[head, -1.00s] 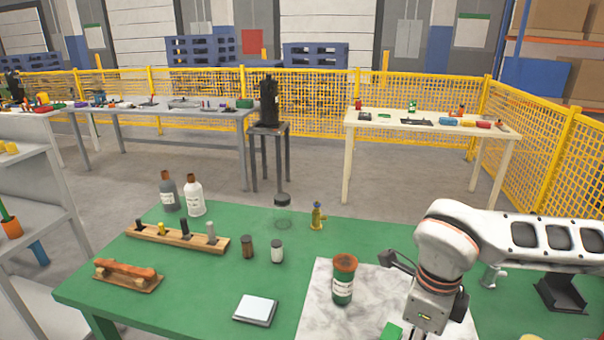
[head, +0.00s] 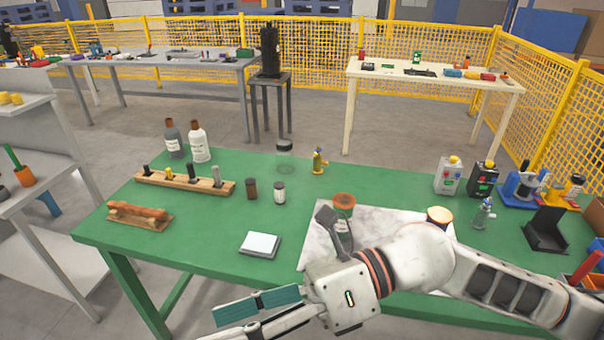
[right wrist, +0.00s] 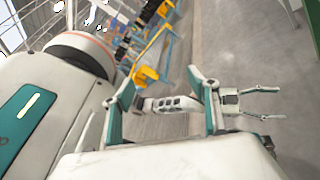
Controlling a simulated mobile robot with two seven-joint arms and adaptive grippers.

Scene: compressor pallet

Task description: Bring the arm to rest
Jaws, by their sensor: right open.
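My right arm reaches in from the right in the head view, low over the front edge of the green table (head: 205,255). Its gripper (head: 235,318) points left, in front of the table. In the right wrist view the right gripper (right wrist: 168,88) has its two fingers spread with nothing between them. My left gripper is outside the head view. It shows in the right wrist view (right wrist: 262,103), beyond the right fingers, with its two fingers apart and nothing between them, above the grey floor.
On the table stand a jar with a rust-coloured lid (head: 343,205), partly behind my arm, a marble board (head: 312,232), a white scale (head: 260,244), a wooden rack (head: 213,187), bottles (head: 199,143) and two metal cans (head: 448,176). Grey shelves (head: 45,245) stand at left.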

